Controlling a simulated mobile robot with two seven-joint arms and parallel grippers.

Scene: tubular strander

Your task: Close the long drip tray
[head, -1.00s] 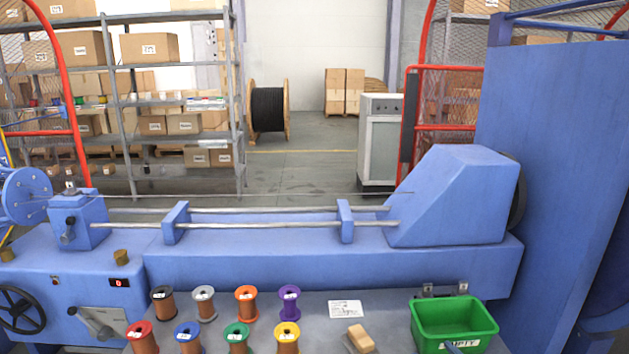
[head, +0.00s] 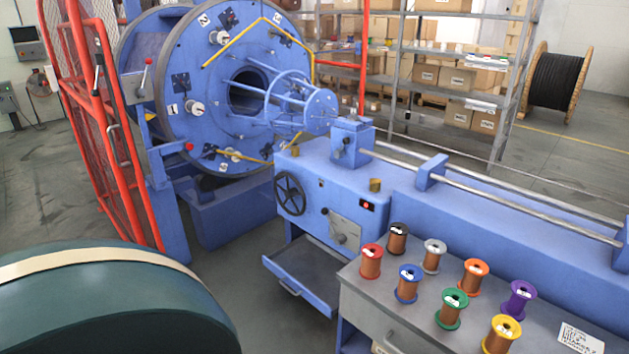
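The long drip tray (head: 303,271) is a shallow blue tray with a grey inside, low under the blue machine bed in the head view. It is pulled out toward the front and stands open. A small handle (head: 291,289) shows on its front face. Its right end lies close beside the grey bench and may be partly hidden by it. Neither of my grippers shows in the head view.
The grey bench (head: 388,309) with several coloured wire spools stands right of the tray. A large dark green drum (head: 110,310) fills the lower left. A red mesh gate (head: 95,120) stands open at left. Grey floor (head: 240,265) is clear between the drum and tray.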

